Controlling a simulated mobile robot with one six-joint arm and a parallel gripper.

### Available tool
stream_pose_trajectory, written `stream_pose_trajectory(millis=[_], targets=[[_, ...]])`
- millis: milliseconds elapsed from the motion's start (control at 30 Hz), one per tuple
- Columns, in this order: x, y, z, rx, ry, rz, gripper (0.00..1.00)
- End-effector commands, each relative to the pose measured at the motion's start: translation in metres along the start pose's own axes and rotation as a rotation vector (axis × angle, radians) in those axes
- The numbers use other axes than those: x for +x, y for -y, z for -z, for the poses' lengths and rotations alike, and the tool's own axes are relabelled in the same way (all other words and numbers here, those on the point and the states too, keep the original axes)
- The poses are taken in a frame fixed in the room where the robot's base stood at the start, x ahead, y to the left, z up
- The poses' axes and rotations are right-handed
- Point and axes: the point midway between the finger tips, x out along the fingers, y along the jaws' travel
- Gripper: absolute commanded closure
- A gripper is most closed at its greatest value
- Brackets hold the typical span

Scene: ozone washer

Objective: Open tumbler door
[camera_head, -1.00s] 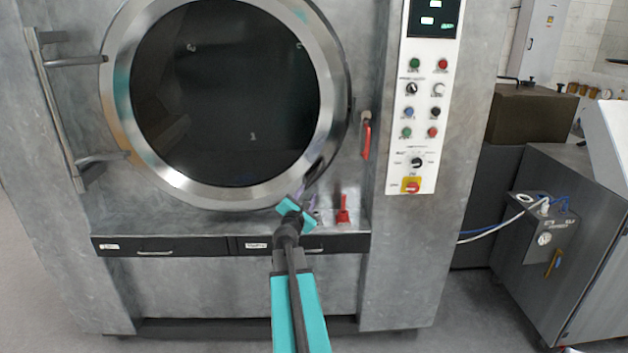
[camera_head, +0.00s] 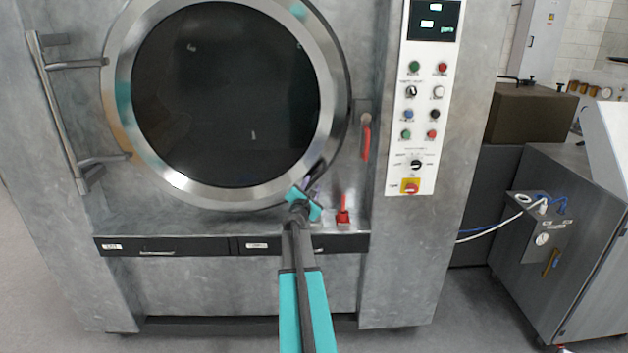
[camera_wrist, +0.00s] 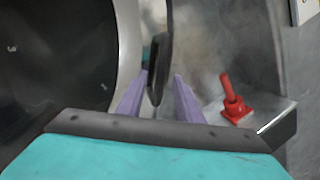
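The round tumbler door (camera_head: 185,197) has a wide metal ring and dark glass, and it sits in the machine's front, looking shut. Its dark handle (camera_head: 316,170) is at the lower right of the ring. In the wrist view the handle (camera_wrist: 157,70) hangs between my two purple fingers, nearer the left one. My gripper (camera_wrist: 160,92) is open, with a finger on each side of the handle's lower end. I cannot tell whether either finger touches it. In the head view my gripper (camera_head: 312,190) is at the ring's lower right and its fingers are mostly hidden.
A red lever (camera_head: 343,213) stands on the ledge right of my gripper and also shows in the wrist view (camera_wrist: 234,101). A red handle (camera_head: 366,140) and a control panel (camera_head: 420,120) are farther right. A long bar handle (camera_head: 62,120) is at left.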

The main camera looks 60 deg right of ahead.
Motion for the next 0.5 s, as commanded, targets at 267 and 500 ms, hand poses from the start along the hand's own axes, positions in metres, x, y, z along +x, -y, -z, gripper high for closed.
stream_pose_trajectory(millis=[267,500], targets=[[0.025,-0.001,0.000,0.000,-0.001,0.000,0.67],[0.040,0.000,0.000,0.000,-0.001,0.000,0.67]])
